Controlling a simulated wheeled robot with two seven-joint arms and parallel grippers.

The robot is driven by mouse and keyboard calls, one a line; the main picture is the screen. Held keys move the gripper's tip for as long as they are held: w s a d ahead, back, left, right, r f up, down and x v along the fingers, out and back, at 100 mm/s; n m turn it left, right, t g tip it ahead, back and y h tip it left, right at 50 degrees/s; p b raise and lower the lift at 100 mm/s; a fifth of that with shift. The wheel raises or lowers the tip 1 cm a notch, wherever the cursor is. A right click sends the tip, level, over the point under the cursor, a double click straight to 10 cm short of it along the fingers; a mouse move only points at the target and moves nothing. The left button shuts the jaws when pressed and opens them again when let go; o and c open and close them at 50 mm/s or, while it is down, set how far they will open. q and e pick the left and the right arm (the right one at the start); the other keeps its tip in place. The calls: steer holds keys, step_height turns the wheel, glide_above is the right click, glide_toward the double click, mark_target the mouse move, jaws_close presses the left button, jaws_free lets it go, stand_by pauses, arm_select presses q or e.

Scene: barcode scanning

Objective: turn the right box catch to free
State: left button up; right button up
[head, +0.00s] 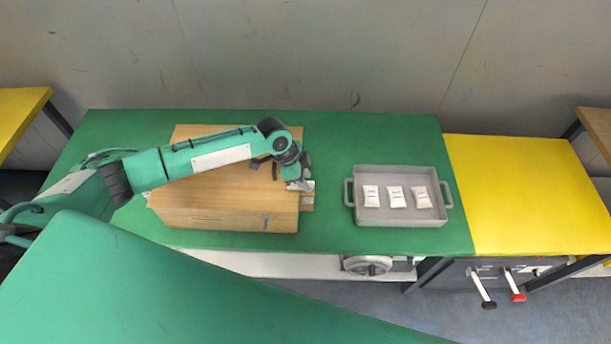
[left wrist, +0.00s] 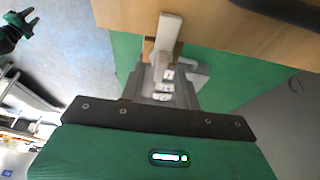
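The wooden box (head: 230,218) lies on the green table, with its lid top facing up. My left gripper (head: 302,186) is at the box's right side, pointing down at a pale catch (left wrist: 168,32). In the left wrist view the catch is a pale bar across the box's edge, with a small brown wooden block behind it. My left gripper's grey fingers (left wrist: 163,80) stand apart, and the catch's end is by their tips; I cannot tell whether they touch. My right gripper (left wrist: 18,28) shows small at the upper left of that view, its fingers apart, empty.
A grey tray (head: 400,221) with three white packets (head: 396,196) stands on the green table (head: 330,150), right of the box, with a clear strip between. A yellow table (head: 525,200) adjoins on the right. A wall (head: 330,50) runs behind.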

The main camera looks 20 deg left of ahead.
arm_select(q)
steer(key=shift+d+f, duration=0.1)
steer(key=shift+f, duration=0.25)
arm_select(e)
steer(key=shift+r, duration=0.1)
steer(key=shift+d, duration=0.1)
arm_select(q)
jaws_close()
arm_select(e)
steer(key=shift+d, duration=0.2)
